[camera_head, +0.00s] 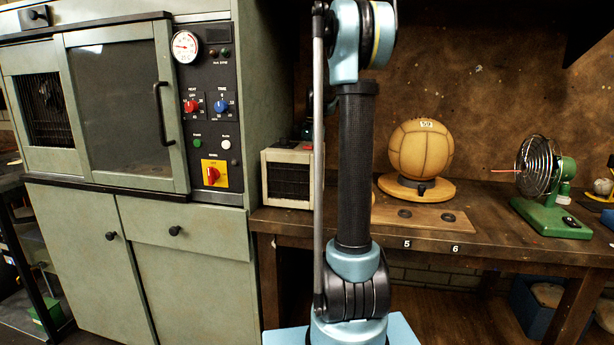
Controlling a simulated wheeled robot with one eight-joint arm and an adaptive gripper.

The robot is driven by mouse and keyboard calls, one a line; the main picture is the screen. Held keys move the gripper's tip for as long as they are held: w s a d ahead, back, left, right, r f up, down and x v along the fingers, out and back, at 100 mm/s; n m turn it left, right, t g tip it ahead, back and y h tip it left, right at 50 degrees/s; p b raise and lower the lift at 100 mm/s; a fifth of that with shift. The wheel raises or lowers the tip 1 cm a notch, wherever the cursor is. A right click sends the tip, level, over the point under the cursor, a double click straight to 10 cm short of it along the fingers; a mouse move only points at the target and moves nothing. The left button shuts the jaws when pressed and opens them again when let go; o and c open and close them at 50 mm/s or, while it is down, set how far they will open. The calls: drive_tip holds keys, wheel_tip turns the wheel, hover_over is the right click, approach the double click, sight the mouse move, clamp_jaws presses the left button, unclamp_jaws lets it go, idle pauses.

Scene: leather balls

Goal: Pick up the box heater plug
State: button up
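A cream box with a dark grille, which looks like the box heater (289,181), stands on the wooden bench next to the green cabinet. My arm stands upright in front of the bench and covers the area just right of the box. I cannot make out a heater plug or its cord; it may be hidden behind my arm. My gripper is not in view; the arm runs out of the top of the picture.
A leather ball (420,150) rests on a round wooden stand (443,188). A flat board (426,218) with two dark discs lies in front, above labels 5 and 6. A green fan (540,168) stands at the right. The green cabinet (190,270) borders the bench (490,235) at left.

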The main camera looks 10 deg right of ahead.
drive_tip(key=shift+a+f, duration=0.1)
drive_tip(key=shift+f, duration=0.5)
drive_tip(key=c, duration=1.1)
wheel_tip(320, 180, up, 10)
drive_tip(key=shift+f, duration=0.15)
